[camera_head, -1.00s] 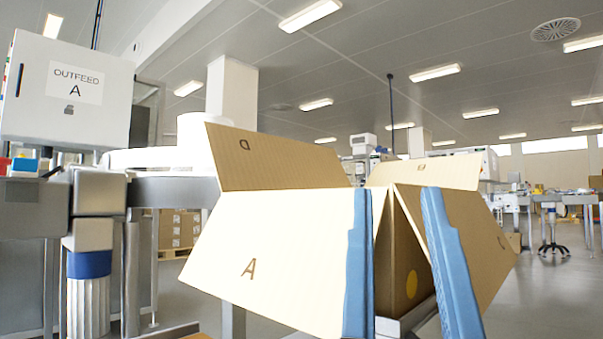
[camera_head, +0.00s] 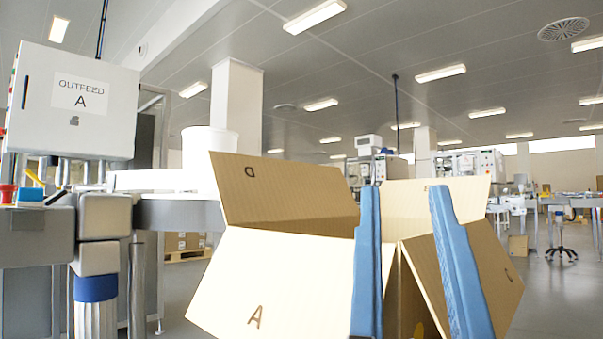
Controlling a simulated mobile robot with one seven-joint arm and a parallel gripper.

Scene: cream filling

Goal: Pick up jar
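A white round container (camera_head: 209,150), which I take to be the jar, stands on the grey machine table (camera_head: 178,214) left of centre. A box flap hides its lower right part. The two blue fingers of my gripper (camera_head: 405,190) stand upright in the lower middle of the view. They are apart, with only the cardboard box and background showing between them. My gripper is open and empty, to the right of the container and well apart from it in the picture.
An open cardboard box (camera_head: 275,280) with raised flaps fills the lower middle, between the container and my gripper in the picture. A grey cabinet marked OUTFEED A (camera_head: 80,95) stands at the left. Open floor (camera_head: 560,295) shows at the right.

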